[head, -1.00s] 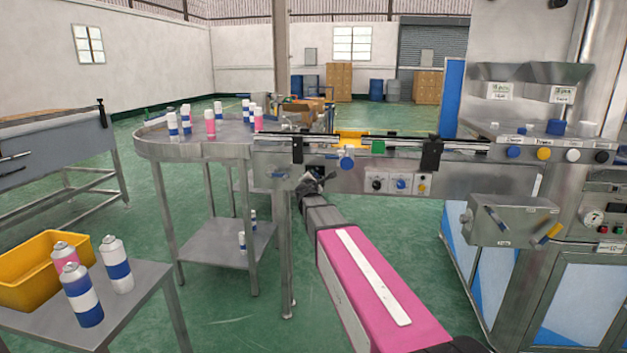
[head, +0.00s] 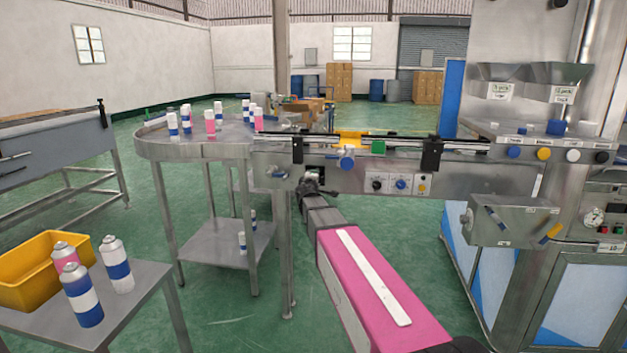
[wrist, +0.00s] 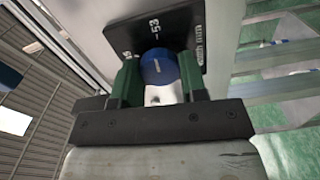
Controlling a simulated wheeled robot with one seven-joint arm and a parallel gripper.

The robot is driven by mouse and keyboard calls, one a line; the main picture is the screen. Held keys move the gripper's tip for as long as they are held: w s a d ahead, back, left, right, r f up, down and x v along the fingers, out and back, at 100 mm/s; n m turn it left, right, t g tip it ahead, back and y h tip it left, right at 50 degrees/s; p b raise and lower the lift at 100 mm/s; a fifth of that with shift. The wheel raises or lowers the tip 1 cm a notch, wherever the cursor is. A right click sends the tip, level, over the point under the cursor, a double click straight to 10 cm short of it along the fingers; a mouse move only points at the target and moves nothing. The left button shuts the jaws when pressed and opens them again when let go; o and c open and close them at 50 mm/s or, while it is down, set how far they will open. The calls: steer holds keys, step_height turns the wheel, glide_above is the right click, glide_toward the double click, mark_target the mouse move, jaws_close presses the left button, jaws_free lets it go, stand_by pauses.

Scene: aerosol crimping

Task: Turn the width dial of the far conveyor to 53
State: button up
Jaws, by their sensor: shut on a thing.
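The width dial (wrist: 158,66) is a round blue knob in the wrist view, with a short pale mark on its face. It sits in front of a black scale plate (wrist: 122,38), where 53 is printed at the top and "width mm" at the right; the left number is hard to read. My gripper's green fingers stand on either side of the knob, shut on it. In the head view my gripper (head: 312,185) is at the left end of the far conveyor (head: 345,180), below its rail; the held dial is hidden there.
A round steel table (head: 200,150) with several cans stands left of the conveyor. Another blue knob (head: 347,163) and a small control panel (head: 400,184) are to the gripper's right. The crimping machine (head: 540,290) stands at the right. Cans and a yellow bin (head: 40,275) are front left.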

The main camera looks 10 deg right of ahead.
steer(key=shift+m, duration=0.4)
steer(key=o, duration=0.9)
steer(key=shift+s, duration=0.15)
steer(key=v, duration=1)
steer(key=shift+s+a, duration=0.15)
steer(key=shift+s, duration=0.15)
